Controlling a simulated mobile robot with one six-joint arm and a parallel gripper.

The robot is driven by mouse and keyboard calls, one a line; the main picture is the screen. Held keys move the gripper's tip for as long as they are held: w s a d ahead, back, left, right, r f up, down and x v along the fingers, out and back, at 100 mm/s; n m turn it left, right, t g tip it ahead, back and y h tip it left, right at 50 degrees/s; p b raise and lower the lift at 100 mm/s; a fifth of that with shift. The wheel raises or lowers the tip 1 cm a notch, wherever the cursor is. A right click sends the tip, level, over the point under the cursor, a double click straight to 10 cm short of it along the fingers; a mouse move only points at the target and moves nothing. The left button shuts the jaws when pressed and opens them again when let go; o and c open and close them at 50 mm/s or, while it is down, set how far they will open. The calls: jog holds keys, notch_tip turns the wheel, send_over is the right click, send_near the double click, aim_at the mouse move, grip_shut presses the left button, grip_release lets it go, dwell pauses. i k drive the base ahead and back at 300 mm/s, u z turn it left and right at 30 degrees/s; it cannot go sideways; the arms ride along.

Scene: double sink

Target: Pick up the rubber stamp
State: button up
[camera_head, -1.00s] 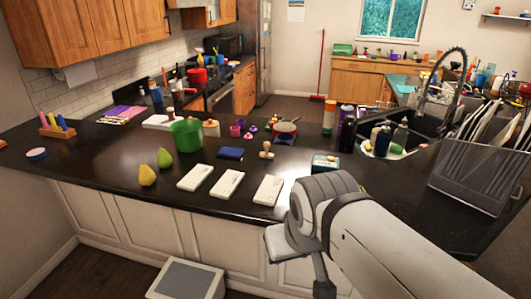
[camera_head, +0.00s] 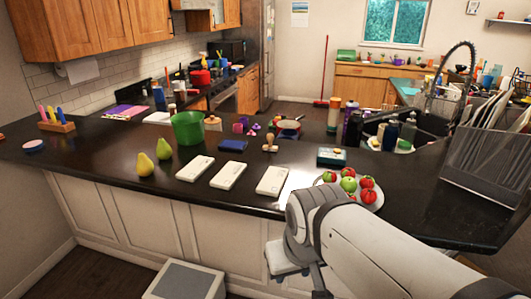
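The rubber stamp (camera_head: 270,145) stands upright on the dark counter, near its middle. It has a light wooden handle with a rounded top. It sits behind the rightmost white rectangular block (camera_head: 273,181) and to the right of a dark blue flat item (camera_head: 233,145). My gripper (camera_head: 297,274) hangs low in front of the counter's front edge, below and well apart from the stamp. My arm's wrist hides part of it, and I cannot tell how its fingers stand. Nothing shows held in it.
A plate of tomatoes and a green apple (camera_head: 349,187) sits right of the stamp, just behind my wrist. A small teal box (camera_head: 331,156) is near it. Pears (camera_head: 145,165) and a green bucket (camera_head: 187,128) stand left. A dish rack (camera_head: 487,165) stands far right.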

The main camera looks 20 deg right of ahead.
aim_at(270, 137)
jog(key=z, duration=0.1)
jog(key=i, duration=1.4)
jog(key=u, duration=0.25)
